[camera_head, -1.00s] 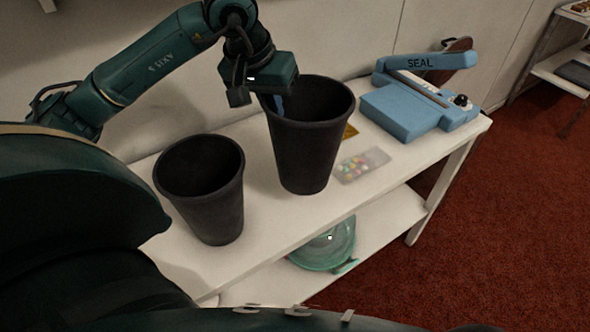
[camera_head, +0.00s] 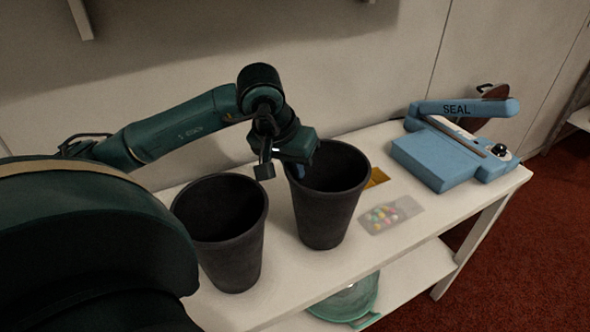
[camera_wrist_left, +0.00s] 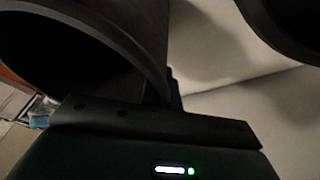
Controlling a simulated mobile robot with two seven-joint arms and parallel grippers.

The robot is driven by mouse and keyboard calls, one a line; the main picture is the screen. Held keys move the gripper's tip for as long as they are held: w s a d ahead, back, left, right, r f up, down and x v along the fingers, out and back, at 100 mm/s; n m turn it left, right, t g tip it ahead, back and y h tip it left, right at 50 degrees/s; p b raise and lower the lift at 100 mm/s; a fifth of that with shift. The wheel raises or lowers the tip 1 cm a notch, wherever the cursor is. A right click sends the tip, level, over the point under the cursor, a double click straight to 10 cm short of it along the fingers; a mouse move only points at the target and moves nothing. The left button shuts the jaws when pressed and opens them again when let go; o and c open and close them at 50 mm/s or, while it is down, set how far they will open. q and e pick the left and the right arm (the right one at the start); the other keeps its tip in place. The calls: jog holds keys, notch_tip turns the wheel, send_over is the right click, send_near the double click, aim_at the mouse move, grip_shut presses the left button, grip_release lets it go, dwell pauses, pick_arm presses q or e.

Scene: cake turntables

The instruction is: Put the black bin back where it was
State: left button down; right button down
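Two matching black bins are at the left half of the white table. The right-hand black bin (camera_head: 330,215) is upright, and my left gripper (camera_head: 299,170) is shut on the left side of its rim. Its base looks at or very near the tabletop; I cannot tell if it touches. The other black bin (camera_head: 232,250) stands upright to its left, apart from it. In the left wrist view the held bin's wall (camera_wrist_left: 140,35) fills the upper left, and the other bin (camera_wrist_left: 290,25) shows at the upper right. My right gripper is not in view.
A bag of coloured candies (camera_head: 391,215) and a yellow item (camera_head: 376,178) lie right of the held bin. A blue sealer (camera_head: 440,160) stands at the table's right end. A green, glassy item (camera_head: 348,300) sits on the lower shelf. A wall runs behind the table.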

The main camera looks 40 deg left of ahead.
pick_arm(q)
jog(key=shift+f, duration=0.25)
jog(key=shift+f+b, duration=0.2)
jog(key=shift+b, duration=0.1)
jog(key=c, duration=1.7)
grip_release()
jog(key=shift+r, duration=0.1)
jog(key=shift+s+r+p, duration=0.1)
jog(key=shift+r+p, duration=0.25)
jog(key=shift+r, duration=0.3)
jog(key=shift+p+v, duration=0.45)
jog(key=shift+v, duration=5.1)
jog(key=shift+f, duration=0.1)
